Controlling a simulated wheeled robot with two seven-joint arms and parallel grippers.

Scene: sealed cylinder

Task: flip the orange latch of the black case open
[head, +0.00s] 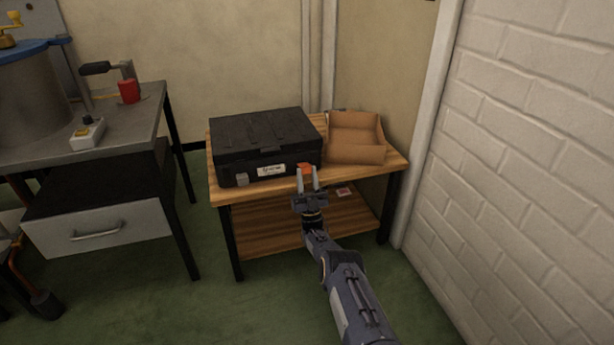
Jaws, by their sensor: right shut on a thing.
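The black case (262,135) sits with its lid closed on the wooden shelf table. The orange latch (305,167) is at the right end of the case's front face, partly hidden by my fingers. My right gripper (307,176) reaches up from the lower right, with its fingertips at the latch and closed on it. The latch looks small here, and its exact angle cannot be told. A grey latch (242,179) is at the left of the same face, with a white label (271,170) between the two. My left gripper is not in view.
An open cardboard box (356,153) stands right of the case on the tabletop. A white brick wall (535,150) rises at the right. The lower shelf (270,238) is mostly bare.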

